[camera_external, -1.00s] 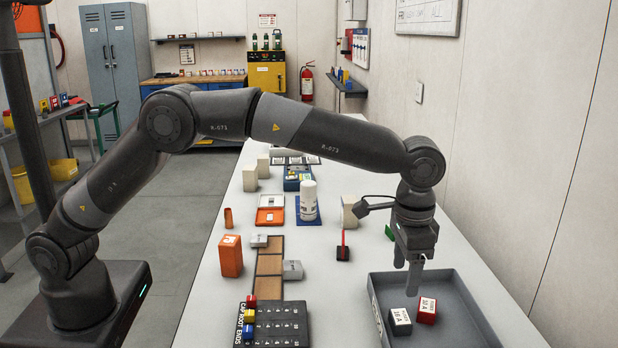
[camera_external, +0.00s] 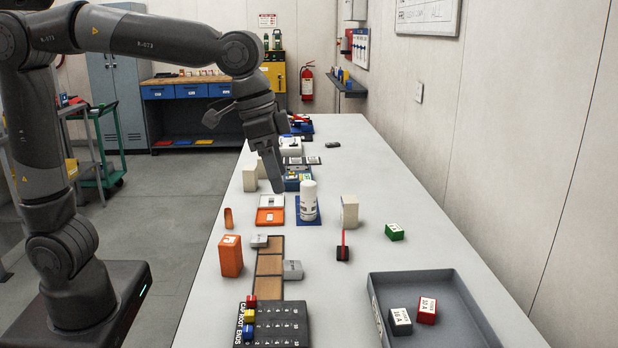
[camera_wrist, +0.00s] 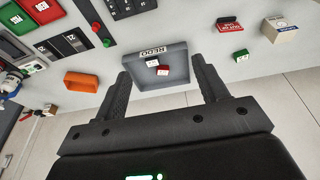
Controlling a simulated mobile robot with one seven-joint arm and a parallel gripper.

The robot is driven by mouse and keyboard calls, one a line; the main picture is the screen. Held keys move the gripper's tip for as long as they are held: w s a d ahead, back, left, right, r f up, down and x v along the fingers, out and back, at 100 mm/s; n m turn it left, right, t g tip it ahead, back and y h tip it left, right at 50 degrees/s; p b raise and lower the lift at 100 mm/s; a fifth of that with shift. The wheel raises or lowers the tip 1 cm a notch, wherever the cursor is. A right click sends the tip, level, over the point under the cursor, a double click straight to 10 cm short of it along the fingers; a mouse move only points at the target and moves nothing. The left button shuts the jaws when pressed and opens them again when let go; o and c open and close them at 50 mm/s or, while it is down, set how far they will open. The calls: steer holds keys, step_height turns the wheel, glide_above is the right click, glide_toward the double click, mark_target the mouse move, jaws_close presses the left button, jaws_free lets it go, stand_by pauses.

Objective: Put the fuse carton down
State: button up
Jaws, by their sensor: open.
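Small fuse-type cartons with white labels show in the external view; I cannot tell which one the task means. A dark carton (camera_external: 400,322) and a red carton (camera_external: 427,311) lie side by side in the grey tray (camera_external: 484,316). A green carton (camera_external: 394,232) lies on the bench behind the tray. My gripper (camera_external: 277,184) is raised over the bench's left part, well away from the tray. In the wrist view my gripper (camera_wrist: 161,72) has its fingers spread with nothing held. Between them, farther off, show the tray (camera_wrist: 178,80) marked REDO and its cartons.
A white cylinder (camera_external: 308,202) on a blue mat stands close to my gripper. Cream blocks (camera_external: 350,212), an orange box (camera_external: 231,256), an orange tray (camera_external: 271,216) and a black numbered rack (camera_external: 285,325) share the bench. The bench's right side behind the green carton is mostly clear.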

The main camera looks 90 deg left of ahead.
steer(key=s+a+f+t, duration=0.1)
steer(key=s+f, duration=0.2)
steer(key=s, duration=0.8)
steer(key=s+a+f+t, duration=0.1)
steer(key=s+a+f, duration=0.1)
steer(key=s, duration=1)
steer(key=shift+s+a+f+t, duration=0.15)
steer(key=shift+a+f+t, duration=0.15)
steer(key=shift+f, duration=0.2)
